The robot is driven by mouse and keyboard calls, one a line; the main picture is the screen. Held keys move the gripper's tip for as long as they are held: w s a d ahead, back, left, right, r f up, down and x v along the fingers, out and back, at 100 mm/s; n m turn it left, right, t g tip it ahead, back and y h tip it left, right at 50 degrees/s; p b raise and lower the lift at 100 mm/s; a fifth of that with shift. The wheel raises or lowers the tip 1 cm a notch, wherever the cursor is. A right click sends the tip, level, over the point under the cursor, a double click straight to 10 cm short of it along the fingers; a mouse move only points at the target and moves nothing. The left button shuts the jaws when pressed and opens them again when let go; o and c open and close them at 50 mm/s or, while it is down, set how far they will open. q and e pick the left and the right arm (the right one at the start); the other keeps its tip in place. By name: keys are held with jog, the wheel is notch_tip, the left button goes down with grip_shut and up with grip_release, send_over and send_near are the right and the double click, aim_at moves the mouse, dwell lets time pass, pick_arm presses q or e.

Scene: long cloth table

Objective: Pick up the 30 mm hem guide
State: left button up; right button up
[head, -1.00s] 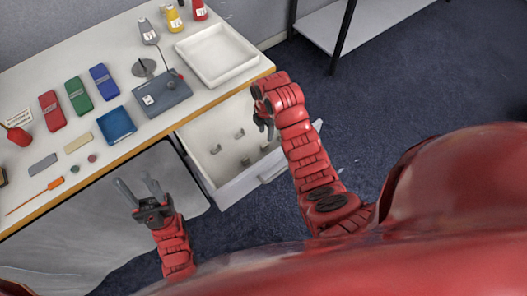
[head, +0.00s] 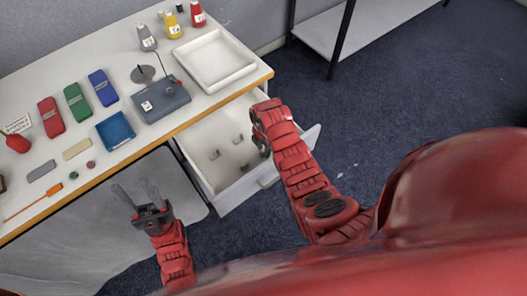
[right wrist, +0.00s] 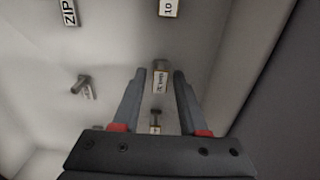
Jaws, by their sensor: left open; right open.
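Several small grey metal guides lie in the open drawer (head: 213,192). In the right wrist view one labelled guide (right wrist: 160,80) lies between the fingertips in the picture, its label too small to read surely. Another guide (right wrist: 155,122) is nearer the palm, and an unreadable one (right wrist: 84,86) lies to the left. One at the top is marked "10" (right wrist: 169,8) and one "ZIP" (right wrist: 69,12). I cannot tell which is the 30 mm hem guide. My right gripper (right wrist: 160,72) is open and empty over the drawer. My left gripper (head: 133,186) is open and empty before the table.
The table (head: 98,142) holds a white tray (head: 243,82), a grey-blue box (head: 160,100), a blue tray (head: 116,130) and coloured cases. The drawer walls (right wrist: 235,65) enclose the right gripper's surroundings. A shelf (head: 335,25) stands at the back right.

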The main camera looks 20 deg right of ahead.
grip_shut()
jog(key=shift+r, duration=0.1)
dwell(0.3)
